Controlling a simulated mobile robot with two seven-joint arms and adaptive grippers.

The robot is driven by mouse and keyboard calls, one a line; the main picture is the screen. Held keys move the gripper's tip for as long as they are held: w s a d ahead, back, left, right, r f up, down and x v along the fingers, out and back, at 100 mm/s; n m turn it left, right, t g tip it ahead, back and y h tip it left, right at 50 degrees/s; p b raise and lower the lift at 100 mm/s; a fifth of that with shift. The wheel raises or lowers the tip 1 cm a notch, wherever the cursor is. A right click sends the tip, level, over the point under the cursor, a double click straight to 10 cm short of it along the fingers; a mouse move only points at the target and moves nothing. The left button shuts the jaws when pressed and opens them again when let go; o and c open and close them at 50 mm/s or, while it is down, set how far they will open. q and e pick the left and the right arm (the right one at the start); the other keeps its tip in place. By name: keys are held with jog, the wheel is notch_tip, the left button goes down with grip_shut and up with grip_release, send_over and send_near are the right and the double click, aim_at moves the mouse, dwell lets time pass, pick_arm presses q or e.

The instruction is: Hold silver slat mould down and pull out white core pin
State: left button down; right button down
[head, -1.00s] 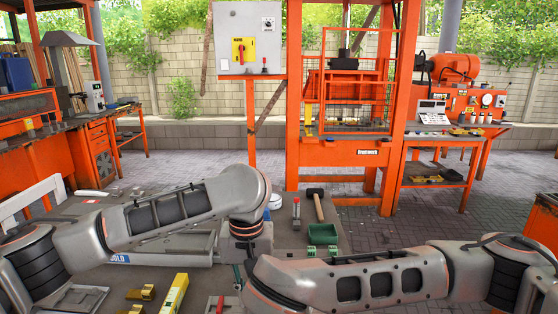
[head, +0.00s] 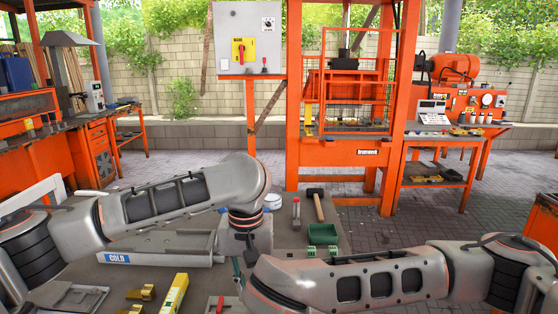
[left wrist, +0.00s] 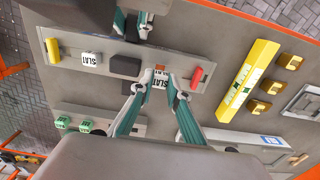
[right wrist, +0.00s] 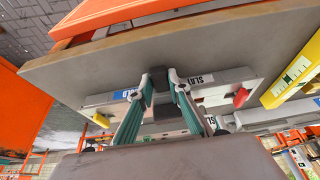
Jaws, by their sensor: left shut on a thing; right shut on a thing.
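The silver slat mould (left wrist: 105,60) lies as a long grey bar on the table in the left wrist view. It has a yellow end (left wrist: 52,48), a white SLAT label, a dark block (left wrist: 125,66) and a red end (left wrist: 196,76). My left gripper (left wrist: 158,84) has its teal fingers at the mould near the red end. My right gripper (right wrist: 162,84) is closed around a dark piece beside the mould; it also shows above the mould in the left wrist view. I cannot make out the white core pin. My arms hide both grippers' contacts in the head view.
A yellow level (head: 174,294) and brass blocks (head: 141,291) lie at the front. A grey trough marked COLD (head: 160,256) lies behind them. The orange press frame stands behind the table.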

pick_arm(q)
jog(key=shift+r, duration=2.4)
pick_arm(e)
jog(key=shift+s+f, duration=0.1)
jog(key=shift+f, duration=0.05)
jog(key=c, duration=1.8)
grip_release()
jog(key=shift+r, duration=0.2)
